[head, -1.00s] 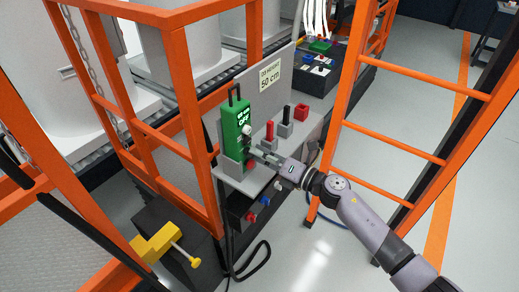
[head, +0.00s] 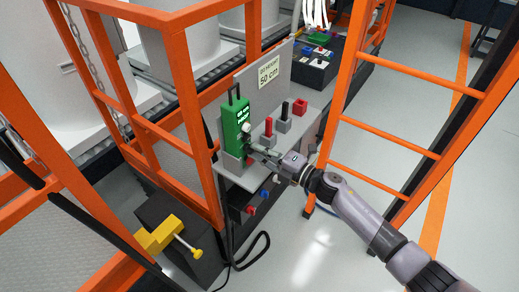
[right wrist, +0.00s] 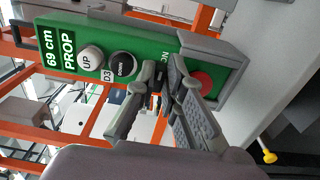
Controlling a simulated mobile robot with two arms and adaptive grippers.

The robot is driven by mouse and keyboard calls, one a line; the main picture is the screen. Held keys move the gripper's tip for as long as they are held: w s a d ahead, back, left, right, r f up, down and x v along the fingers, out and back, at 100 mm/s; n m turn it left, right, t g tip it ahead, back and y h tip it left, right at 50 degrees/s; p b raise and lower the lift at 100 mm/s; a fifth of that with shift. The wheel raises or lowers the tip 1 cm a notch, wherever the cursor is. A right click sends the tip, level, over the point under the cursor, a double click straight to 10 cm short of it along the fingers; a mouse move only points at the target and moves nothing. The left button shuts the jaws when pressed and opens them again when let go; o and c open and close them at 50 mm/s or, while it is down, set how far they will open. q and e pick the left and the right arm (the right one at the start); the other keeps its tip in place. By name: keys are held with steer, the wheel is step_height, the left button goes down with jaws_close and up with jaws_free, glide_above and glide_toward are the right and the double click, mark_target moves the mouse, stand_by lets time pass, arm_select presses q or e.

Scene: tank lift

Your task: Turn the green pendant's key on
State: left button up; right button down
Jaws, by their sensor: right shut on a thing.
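The green pendant (head: 232,122) stands upright in a grey holder on the grey shelf. In the right wrist view the pendant (right wrist: 140,52) fills the upper part, with a lit display (right wrist: 60,49) reading "69 cm PROP". A white UP button (right wrist: 90,58), a black DOWN button (right wrist: 123,65) and a red button (right wrist: 202,82) show on its face. My right gripper (head: 252,148) is at the pendant's lower front. Its fingers (right wrist: 162,72) are closed in on the key's place between the black and red buttons, beside a partly covered "ON" mark; they hide the key. My left gripper is out of view.
A "50 cm" sign (head: 269,72) is on the grey panel behind. Red and black levers (head: 267,129) stand on the shelf right of the pendant. Orange rails (head: 190,110) and an orange ladder (head: 385,140) flank the shelf. A yellow handle (head: 163,236) sits lower left.

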stand_by(0.4)
steer(key=c, duration=1.7)
jaws_free()
